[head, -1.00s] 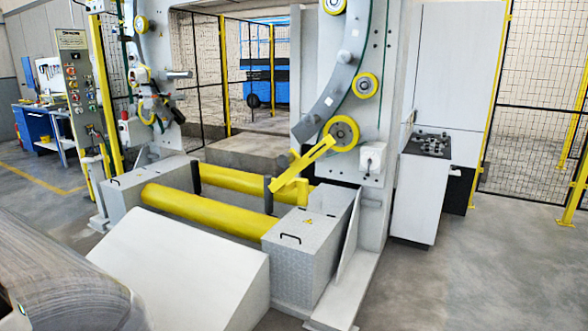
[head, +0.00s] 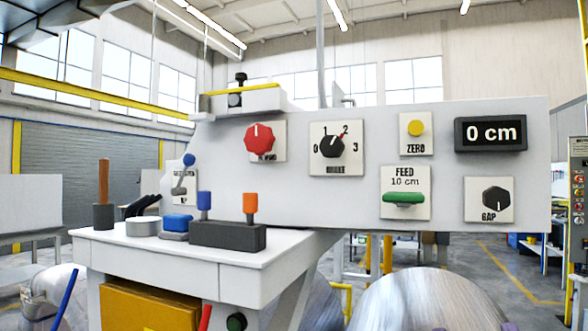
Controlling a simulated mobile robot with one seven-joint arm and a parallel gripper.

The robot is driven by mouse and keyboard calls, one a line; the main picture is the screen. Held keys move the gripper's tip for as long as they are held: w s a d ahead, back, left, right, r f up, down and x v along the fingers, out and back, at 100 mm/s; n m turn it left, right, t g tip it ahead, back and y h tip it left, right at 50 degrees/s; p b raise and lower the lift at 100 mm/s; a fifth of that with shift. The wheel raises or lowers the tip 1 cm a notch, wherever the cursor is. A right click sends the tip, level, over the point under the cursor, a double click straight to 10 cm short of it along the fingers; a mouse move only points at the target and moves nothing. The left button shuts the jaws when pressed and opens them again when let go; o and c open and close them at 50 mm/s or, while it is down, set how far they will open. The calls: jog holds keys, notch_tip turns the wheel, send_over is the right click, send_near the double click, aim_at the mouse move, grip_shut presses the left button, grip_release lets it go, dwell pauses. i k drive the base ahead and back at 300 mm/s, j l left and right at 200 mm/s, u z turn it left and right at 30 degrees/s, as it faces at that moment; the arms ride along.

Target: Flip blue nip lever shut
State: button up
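A small lever with a blue ball knob (head: 189,160) is mounted on a labelled plate at the left of the white control panel (head: 350,110). Its knob is up and its grey arm slants downward; the plate's text is too small to read. A blue-topped handle (head: 204,201) stands upright in a dark block on the white table, beside an orange-topped handle (head: 250,203). A blue rod (head: 65,298) slants at the lower left. I cannot tell by label which is the nip lever. My gripper is not in view.
The white table (head: 180,258) also holds a blue item (head: 177,222), a grey round tin (head: 143,227) and a dark cup with a brown stick (head: 103,212). Large metal coils (head: 425,298) lie behind.

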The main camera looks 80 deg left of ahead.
aim_at(189, 159)
jog(key=l+u, duration=0.3)
jog(key=l, duration=0.5)
jog(key=u, duration=2.65)
jog(key=i+u, duration=0.15)
jog(key=i, duration=0.35)
